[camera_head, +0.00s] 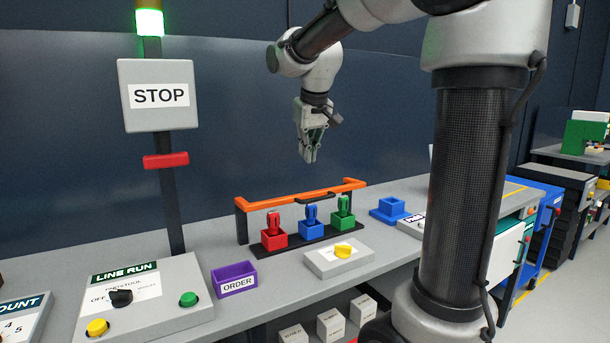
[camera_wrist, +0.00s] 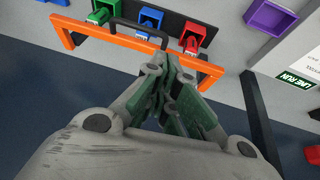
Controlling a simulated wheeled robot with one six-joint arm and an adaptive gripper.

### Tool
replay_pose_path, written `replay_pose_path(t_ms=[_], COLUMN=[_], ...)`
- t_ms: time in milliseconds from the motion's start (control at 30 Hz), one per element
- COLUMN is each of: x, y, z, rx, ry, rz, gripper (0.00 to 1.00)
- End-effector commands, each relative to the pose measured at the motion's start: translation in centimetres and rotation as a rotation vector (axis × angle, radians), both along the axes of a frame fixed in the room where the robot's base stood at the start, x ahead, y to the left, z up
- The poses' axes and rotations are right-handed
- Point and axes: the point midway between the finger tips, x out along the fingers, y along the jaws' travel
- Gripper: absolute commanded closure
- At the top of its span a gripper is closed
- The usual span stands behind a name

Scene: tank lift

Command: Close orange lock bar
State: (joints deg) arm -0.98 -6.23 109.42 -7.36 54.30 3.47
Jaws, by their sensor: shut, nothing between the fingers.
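The orange lock bar (camera_head: 300,195) spans behind and above a row of red, blue and green holders in the head view, with a dark handle (camera_head: 316,197) at its middle. In the wrist view the orange bar (camera_wrist: 120,40) runs across the top, with the dark handle (camera_wrist: 138,30) on its holder side. My gripper (camera_head: 310,159) is shut and empty, pointing down above the bar and apart from it. In the wrist view my gripper (camera_wrist: 172,62) covers part of the bar's red-holder half.
The red holder (camera_head: 273,236), blue holder (camera_head: 311,233) and green holder (camera_head: 343,217) each hold a same-coloured piece. A purple ORDER bin (camera_head: 233,280) and a box with a yellow knob (camera_head: 340,257) stand in front. The STOP sign post (camera_head: 171,205) stands left.

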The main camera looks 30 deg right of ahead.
Motion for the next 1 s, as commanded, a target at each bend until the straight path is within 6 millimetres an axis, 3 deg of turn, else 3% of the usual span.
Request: replay_pose_path(t_ms=[600, 800, 1000], x=[4.3, 5.1, 5.3], y=[-1.1, -1.3, -1.3], z=[-10.5, -12.3, -12.7], rx=[0.000, -0.001, -0.001], ry=[0.003, 0.001, 0.000], rz=[0.001, 0.002, 0.002], gripper=[1.00, 1.00, 1.00])
